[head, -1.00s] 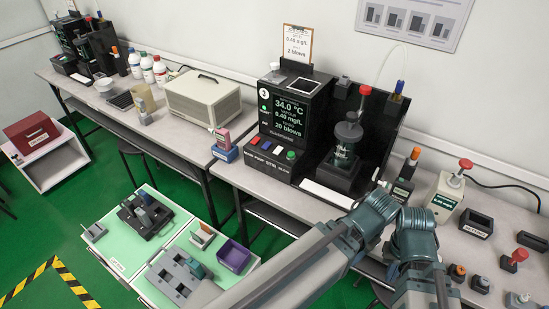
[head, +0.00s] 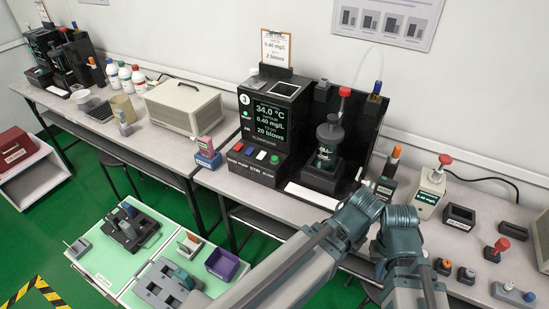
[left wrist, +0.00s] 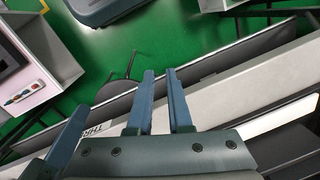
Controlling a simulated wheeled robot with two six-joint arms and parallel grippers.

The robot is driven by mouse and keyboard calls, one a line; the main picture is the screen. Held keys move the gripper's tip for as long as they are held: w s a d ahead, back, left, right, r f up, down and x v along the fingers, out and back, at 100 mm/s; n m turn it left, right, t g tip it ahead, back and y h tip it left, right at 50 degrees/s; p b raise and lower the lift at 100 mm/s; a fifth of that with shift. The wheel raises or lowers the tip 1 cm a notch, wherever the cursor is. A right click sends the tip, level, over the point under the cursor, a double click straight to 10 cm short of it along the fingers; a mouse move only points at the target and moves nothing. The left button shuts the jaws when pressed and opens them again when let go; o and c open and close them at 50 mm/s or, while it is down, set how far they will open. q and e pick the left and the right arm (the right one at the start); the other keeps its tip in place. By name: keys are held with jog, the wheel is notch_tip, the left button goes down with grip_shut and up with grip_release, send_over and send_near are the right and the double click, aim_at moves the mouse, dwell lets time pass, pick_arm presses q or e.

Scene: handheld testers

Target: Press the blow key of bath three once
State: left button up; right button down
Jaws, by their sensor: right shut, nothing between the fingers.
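Bath three is the black unit (head: 266,118) with a round 3 badge on the bench. Its screen reads 34.0 °C, 0.40 mg/L and 20 blows.
A jar with a dark lid (head: 328,145) stands right of the screen. A pink-and-blue tester (head: 207,152) stands left of the keys. A card (head: 276,47) stands behind the screen.

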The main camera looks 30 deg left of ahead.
pick_arm(q)
grip_shut()
dwell(1.1)
